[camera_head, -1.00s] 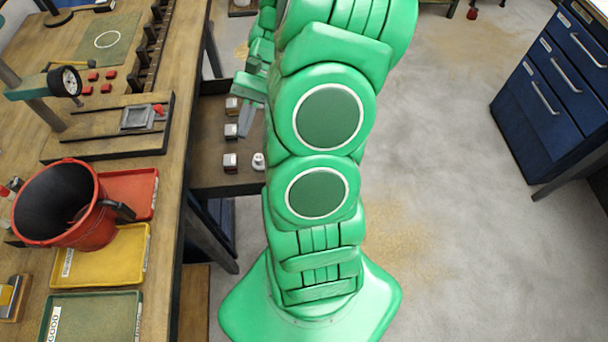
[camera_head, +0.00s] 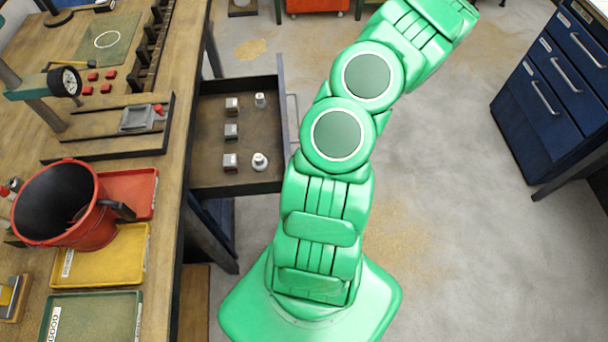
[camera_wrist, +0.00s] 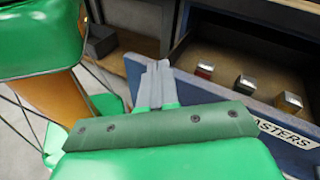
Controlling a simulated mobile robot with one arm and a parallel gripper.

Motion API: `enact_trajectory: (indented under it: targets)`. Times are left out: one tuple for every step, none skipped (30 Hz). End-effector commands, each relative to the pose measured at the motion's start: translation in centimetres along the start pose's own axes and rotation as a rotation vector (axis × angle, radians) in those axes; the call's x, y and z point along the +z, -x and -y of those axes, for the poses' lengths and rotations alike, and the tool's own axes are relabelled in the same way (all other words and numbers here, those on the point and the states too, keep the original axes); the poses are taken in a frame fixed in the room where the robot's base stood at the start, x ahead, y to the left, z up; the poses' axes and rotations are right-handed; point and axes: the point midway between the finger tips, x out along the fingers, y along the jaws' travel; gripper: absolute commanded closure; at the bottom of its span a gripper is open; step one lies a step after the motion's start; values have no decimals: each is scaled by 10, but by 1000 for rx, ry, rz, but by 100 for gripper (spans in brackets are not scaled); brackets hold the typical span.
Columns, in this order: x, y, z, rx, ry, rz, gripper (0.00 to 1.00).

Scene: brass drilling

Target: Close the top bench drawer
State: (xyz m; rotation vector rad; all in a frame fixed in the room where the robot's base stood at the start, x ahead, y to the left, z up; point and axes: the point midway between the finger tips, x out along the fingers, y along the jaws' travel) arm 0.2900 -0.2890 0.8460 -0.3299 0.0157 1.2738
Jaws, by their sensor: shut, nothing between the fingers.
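The top bench drawer (camera_head: 283,95) is pulled out from the right side of the wooden bench in the head view. Its handle (camera_head: 293,120) is on the outer right face. Inside are several small metal blocks and round weights. In the wrist view the blue drawer front (camera_wrist: 222,93) carries a white label (camera_wrist: 291,134) ending in "ASTERS", with three blocks behind it. My gripper (camera_wrist: 156,70) is shut and empty, near the left end of the drawer front. I cannot tell whether it touches. My fingers are out of frame in the head view.
A blue cabinet (camera_head: 535,105) stands at the right. An orange-red unit (camera_head: 317,5) is at the top edge.

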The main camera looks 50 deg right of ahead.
Motion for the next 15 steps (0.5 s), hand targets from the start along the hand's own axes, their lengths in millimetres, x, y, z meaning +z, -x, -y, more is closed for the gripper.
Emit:
enact_trajectory:
  targets:
    - [-10,6,-9,-41,-25,11,100]
    - [-16,10,-14,-62,-37,17,100]
    - [-22,15,-20,-91,-52,23,100]
    - [-27,18,-24,-112,-64,27,100]
    - [-32,22,-30,-133,-76,32,100]
    - [-39,26,-36,-161,-93,40,100]
    - [-44,28,-42,-183,-105,46,100]
    - [-48,31,-48,-204,-117,51,100]
    - [-54,35,-55,-233,-132,58,100]
    - [-59,37,-61,-255,-144,65,100]
    - [-63,39,-67,-276,-157,72,100]
    - [-70,42,-76,-304,-174,81,100]
    - [-74,44,-81,-324,-185,86,100]
    - [-78,46,-87,-344,-196,91,100]
    - [-83,48,-95,-369,-211,98,100]
